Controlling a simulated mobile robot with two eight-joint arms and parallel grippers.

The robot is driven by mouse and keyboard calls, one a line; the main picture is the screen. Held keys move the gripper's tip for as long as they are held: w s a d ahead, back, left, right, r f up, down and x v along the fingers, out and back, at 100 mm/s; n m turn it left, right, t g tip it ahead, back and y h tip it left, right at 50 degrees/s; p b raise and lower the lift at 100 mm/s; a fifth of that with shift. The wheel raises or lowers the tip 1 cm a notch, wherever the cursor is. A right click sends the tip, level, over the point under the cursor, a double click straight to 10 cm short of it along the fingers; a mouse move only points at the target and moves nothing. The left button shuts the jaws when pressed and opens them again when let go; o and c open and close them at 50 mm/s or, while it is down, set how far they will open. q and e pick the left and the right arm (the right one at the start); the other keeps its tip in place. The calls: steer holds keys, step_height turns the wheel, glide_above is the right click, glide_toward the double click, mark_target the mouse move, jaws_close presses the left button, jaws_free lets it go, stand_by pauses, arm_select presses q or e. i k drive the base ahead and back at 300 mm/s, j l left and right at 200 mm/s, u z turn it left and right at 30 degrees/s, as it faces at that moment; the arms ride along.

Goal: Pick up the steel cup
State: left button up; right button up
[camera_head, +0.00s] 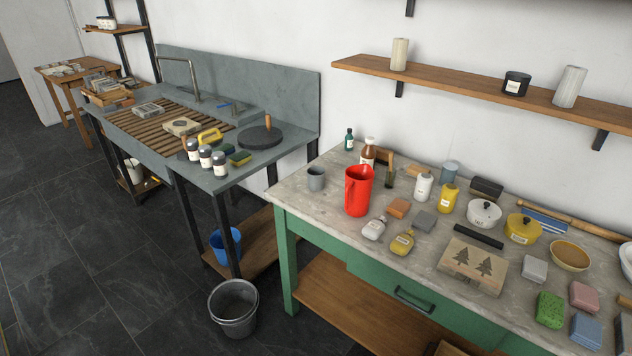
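Neither of my grippers shows in the head view.
Bottles, including a brown one (368,152), stand behind the cup and jug. Pots, sponges and a stamped wooden block (473,265) crowd the table's right. A sink bench (165,153) stands left, with a metal bucket (233,306) on the floor. A shelf (490,92) hangs above.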

mark_target(316, 179)
steer(key=i+j+z, duration=0.2)
steer(key=i+z, duration=0.15)
steer(key=i+j+z, duration=0.4)
steer(key=i, duration=0.25)
steer(key=i+j+z, duration=0.4)
steer(key=i, duration=0.2)
